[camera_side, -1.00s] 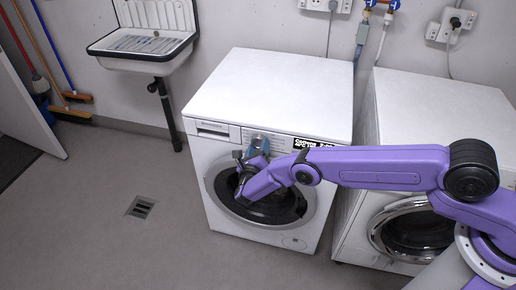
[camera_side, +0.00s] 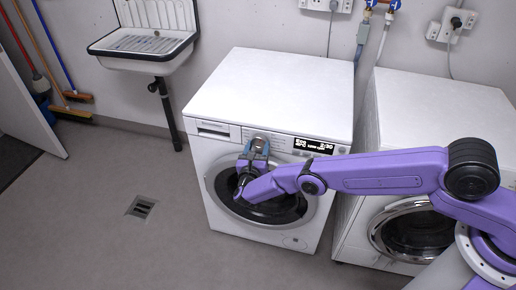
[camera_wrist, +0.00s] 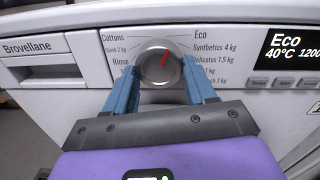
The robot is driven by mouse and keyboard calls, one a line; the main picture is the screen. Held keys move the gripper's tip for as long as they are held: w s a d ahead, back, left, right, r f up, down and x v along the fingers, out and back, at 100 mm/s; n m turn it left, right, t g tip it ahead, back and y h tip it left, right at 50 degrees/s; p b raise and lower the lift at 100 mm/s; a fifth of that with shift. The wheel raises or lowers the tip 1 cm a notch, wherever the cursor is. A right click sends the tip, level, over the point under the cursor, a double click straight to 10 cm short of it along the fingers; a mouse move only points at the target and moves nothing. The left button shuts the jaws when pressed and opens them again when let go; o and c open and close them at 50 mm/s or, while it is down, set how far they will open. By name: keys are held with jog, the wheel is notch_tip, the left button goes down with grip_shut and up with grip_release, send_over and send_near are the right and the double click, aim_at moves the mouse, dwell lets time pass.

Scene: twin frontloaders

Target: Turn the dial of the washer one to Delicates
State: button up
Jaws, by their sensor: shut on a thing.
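The washer (camera_side: 300,90) with the dial is the white left machine; its panel also shows in the wrist view (camera_wrist: 85,75). Its round silver dial (camera_wrist: 160,64) has a red mark pointing up and slightly right, towards Eco. Delicates 1.5 kg (camera_wrist: 212,60) is printed on the right, below Synthetics. The lit display (camera_wrist: 290,45) reads Eco, 40°C; in the side view (camera_side: 312,146) it also shows 2:30. My gripper (camera_wrist: 160,72) is shut on the dial, one blue finger at each side. In the side view my gripper (camera_side: 258,146) partly hides the dial.
A second white machine (camera_side: 440,100) stands close at the right, under my arm. The left washer's round door (camera_side: 225,190) lies below my gripper. A wall sink (camera_side: 150,40) and open floor with a drain (camera_side: 141,207) are at left.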

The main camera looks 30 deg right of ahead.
jog(key=shift+a+f+m, duration=0.1)
jog(key=shift+m, duration=0.4)
jog(key=o, duration=1)
jog(key=shift+o, duration=0.2)
jog(key=v, duration=1.7)
jog(key=shift+a, duration=0.15)
jog(key=shift+s+f, duration=0.15)
